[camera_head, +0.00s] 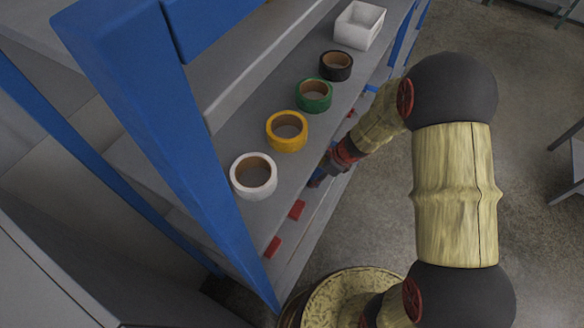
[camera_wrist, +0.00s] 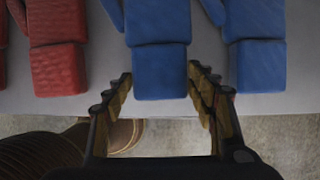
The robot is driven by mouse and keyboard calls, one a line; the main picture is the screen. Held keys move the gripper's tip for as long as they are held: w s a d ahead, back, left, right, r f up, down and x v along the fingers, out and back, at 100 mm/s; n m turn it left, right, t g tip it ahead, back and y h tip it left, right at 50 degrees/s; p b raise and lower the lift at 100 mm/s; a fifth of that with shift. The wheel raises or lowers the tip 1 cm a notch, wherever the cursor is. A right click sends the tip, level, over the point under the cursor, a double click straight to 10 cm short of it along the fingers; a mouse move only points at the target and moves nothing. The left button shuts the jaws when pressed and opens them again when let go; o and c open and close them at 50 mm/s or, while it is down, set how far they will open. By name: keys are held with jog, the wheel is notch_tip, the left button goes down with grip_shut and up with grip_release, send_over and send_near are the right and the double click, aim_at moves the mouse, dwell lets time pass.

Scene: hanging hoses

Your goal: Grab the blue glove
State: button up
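Two blue gloves lie on a grey shelf in the wrist view, one in the middle (camera_wrist: 158,50) and one to its right (camera_wrist: 257,50). The cuff of the middle blue glove sticks out between the fingers of my gripper (camera_wrist: 160,82). The gripper is open, with one finger on each side of that cuff and a gap on both sides. The far ends of the gloves are cut off by the picture's top edge. In the head view my gripper (camera_head: 325,172) reaches in at a lower shelf, and its fingertips are mostly hidden.
Red gloves (camera_wrist: 58,45) lie left of the blue ones. On the shelf above stand white (camera_head: 253,176), yellow (camera_head: 287,131), green (camera_head: 314,95) and black (camera_head: 336,65) tape rolls and a white bin (camera_head: 359,25). A blue rack post (camera_head: 165,130) stands at left.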

jog(key=c, duration=0.6)
jog(key=shift+c, duration=0.3)
jog(key=shift+r, duration=0.15)
